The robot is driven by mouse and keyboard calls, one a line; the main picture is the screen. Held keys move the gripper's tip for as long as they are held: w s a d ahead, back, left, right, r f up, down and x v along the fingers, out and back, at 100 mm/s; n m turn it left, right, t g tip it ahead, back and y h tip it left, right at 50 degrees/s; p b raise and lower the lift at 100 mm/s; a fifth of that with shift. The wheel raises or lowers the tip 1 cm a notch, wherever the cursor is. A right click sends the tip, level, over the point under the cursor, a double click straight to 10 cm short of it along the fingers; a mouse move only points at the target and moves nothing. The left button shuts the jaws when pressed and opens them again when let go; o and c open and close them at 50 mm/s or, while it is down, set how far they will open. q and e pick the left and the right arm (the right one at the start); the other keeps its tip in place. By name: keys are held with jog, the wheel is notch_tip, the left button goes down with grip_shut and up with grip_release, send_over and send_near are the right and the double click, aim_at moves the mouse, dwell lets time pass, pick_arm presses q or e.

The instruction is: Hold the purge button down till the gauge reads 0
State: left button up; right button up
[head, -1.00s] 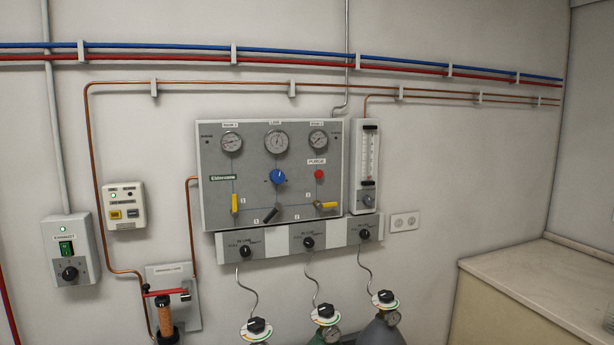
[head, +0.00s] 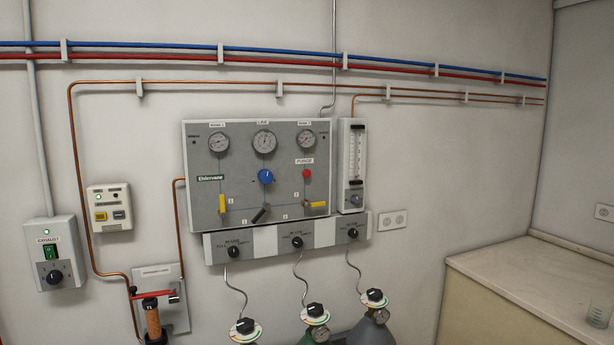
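The red purge button (head: 306,174) sits on the right part of the grey gas panel (head: 240,203), under a "PURGE" label. Nothing touches it. Three round gauges are along the panel's top: a left gauge (head: 219,143), a middle line gauge (head: 264,141) and a right gauge (head: 305,139). Their needles are too small to read. A blue knob (head: 265,177) is in the middle, with a yellow lever (head: 222,204) on the left, a black lever (head: 261,214) below and another yellow lever (head: 315,205) on the right. Neither of my grippers is in view.
A flowmeter (head: 354,165) stands right of the panel. Below are black knobs on a strip (head: 265,240) and gas cylinders with regulators (head: 316,312). A switch box (head: 53,253) and a red-handled valve (head: 152,294) are left. A counter (head: 535,270) with a glass (head: 598,315) is right.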

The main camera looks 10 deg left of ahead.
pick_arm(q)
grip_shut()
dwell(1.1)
